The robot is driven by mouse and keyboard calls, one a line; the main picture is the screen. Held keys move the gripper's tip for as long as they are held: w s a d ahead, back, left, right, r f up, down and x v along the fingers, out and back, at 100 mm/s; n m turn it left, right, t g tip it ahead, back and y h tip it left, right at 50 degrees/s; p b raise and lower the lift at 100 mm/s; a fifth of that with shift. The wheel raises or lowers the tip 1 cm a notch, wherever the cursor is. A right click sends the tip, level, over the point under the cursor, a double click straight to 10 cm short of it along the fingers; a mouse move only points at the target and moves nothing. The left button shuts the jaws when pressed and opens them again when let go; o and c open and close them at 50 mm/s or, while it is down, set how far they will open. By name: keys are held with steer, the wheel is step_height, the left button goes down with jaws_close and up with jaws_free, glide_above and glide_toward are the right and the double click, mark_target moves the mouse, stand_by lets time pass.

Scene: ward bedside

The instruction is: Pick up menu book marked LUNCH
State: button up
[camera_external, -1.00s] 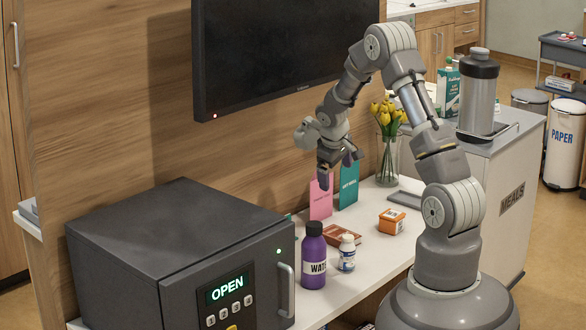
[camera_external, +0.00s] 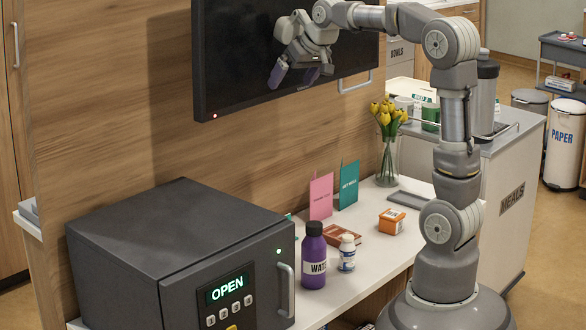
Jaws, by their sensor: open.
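No marking LUNCH can be read on any item in this view. A pink card or booklet (camera_external: 321,197) and a teal one (camera_external: 349,185) stand upright on the white counter against the wood wall; their print is too small to read. A reddish-brown flat book-like item (camera_external: 343,235) lies on the counter, partly hidden behind the bottles. My gripper (camera_external: 295,76) is open and empty, high in front of the dark screen, well above the cards, with its fingers pointing down.
A purple water bottle (camera_external: 313,258) and a small white bottle (camera_external: 347,253) stand at the counter's front. An orange box (camera_external: 391,222) and a vase of yellow tulips (camera_external: 388,155) are to the right. A dark locker (camera_external: 180,255) reading OPEN fills the left. The wall screen (camera_external: 240,50) overhangs the counter.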

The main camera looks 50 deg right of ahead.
steer(key=s+a+r+n+t, duration=0.1)
steer(key=s+a+r+t, duration=0.1)
steer(key=r, duration=0.6)
steer(key=s+a+r+t+b, duration=0.1)
steer(key=s+a+r+t, duration=0.1)
steer(key=r, duration=0.6)
steer(key=s+a+r+n+t, duration=0.1)
steer(key=s+a+r+t, duration=0.1)
steer(key=r, duration=0.7)
steer(key=shift+s+n+t, duration=0.3)
steer(key=shift+s+t, duration=0.5)
steer(key=shift+t, duration=0.4)
steer(key=shift+a, duration=0.1)
